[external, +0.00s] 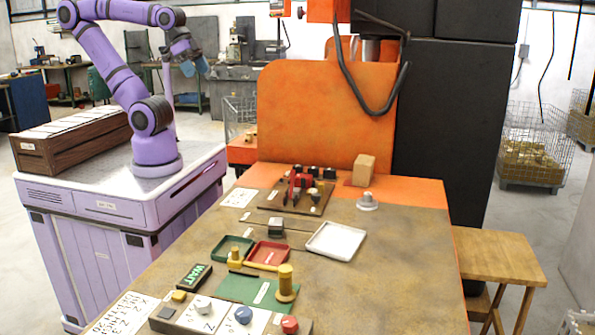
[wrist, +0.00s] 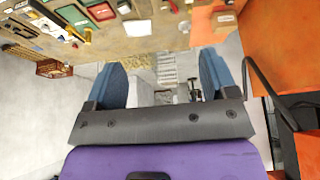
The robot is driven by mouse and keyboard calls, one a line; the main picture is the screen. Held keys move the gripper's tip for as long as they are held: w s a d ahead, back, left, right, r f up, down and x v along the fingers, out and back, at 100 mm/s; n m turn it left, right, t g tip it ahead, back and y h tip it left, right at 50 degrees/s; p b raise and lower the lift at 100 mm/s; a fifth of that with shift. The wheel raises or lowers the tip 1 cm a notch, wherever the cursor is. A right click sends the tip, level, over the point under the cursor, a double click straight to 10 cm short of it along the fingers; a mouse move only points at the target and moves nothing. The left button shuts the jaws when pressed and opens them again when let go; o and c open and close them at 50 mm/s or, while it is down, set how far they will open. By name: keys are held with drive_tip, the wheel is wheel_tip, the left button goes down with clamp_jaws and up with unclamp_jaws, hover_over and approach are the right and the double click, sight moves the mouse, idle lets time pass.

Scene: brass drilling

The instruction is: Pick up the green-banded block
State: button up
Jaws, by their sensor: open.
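I cannot make out a green band on any block. A small dark block (external: 276,228) with a lighter top stands on the table behind the red tray; it seems to show in the wrist view (wrist: 124,6) at the top edge. A plain tan block (external: 363,170) stands at the table's back, by the orange machine. My gripper (external: 195,66) is raised beyond the table's far left, well away from both blocks. In the wrist view its two blue fingers (wrist: 160,78) are wide apart with nothing between them.
A green tray (external: 218,247), a red tray (external: 286,253) and a white tray (external: 359,238) lie mid-table. A brass spool (external: 286,284) stands on a green mat (external: 232,288). A clamp fixture (external: 297,196) sits behind. Knobs line the front; the table's right side is clear.

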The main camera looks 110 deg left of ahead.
drive_tip(key=w+d+f+g, duration=0.1)
drive_tip(key=w+d+f, duration=0.15)
drive_tip(key=w, duration=0.85)
drive_tip(key=n+g, duration=0.2)
drive_tip(key=g, duration=0.2)
hover_over(276, 221)
wheel_tip(276, 221, down, 29)
drive_tip(key=shift+a+f, duration=0.1)
drive_tip(key=shift+f, duration=0.05)
wheel_tip(276, 221, down, 11)
drive_tip(key=c, duration=1.4)
